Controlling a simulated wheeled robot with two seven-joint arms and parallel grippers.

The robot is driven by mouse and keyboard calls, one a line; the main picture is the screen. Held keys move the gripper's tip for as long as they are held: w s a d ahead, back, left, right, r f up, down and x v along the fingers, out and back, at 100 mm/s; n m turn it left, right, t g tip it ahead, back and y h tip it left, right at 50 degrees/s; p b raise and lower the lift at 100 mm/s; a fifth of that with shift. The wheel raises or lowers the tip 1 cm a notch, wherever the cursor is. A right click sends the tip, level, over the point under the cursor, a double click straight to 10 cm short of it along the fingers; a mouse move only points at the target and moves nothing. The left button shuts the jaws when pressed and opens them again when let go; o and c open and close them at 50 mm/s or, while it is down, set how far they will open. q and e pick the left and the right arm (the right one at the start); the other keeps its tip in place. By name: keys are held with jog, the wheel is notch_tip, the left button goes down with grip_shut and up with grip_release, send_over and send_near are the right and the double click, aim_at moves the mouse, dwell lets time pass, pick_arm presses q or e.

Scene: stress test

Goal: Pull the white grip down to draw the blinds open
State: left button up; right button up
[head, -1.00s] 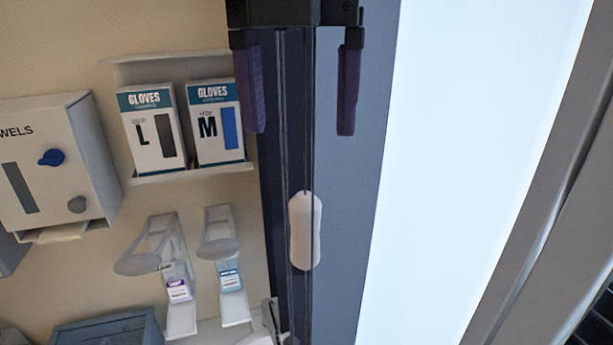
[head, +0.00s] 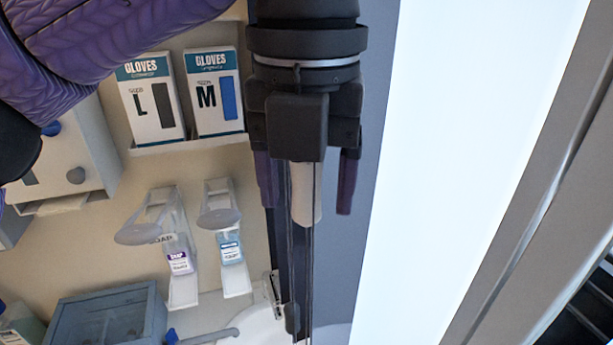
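The white grip (head: 306,197) hangs on thin dark vertical cords in front of a dark blue-grey strip of wall. My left gripper (head: 307,212) comes down from the top of the head view. Its two purple fingers are apart, one on each side of the grip, with visible gaps between. The gripper body hides the grip's upper part. I cannot tell how deep the fingers sit relative to the grip. The bright white panel (head: 455,150) to the right fills much of the view; no separate slats show. My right gripper is not in view.
On the left wall are two glove boxes (head: 215,95), a towel dispenser (head: 75,165) and two soap dispensers (head: 228,245). A blue-grey box (head: 108,318) and a white sink (head: 262,325) are below. A grey frame (head: 535,180) slants along the right.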

pick_arm(q)
grip_shut()
dwell(1.2)
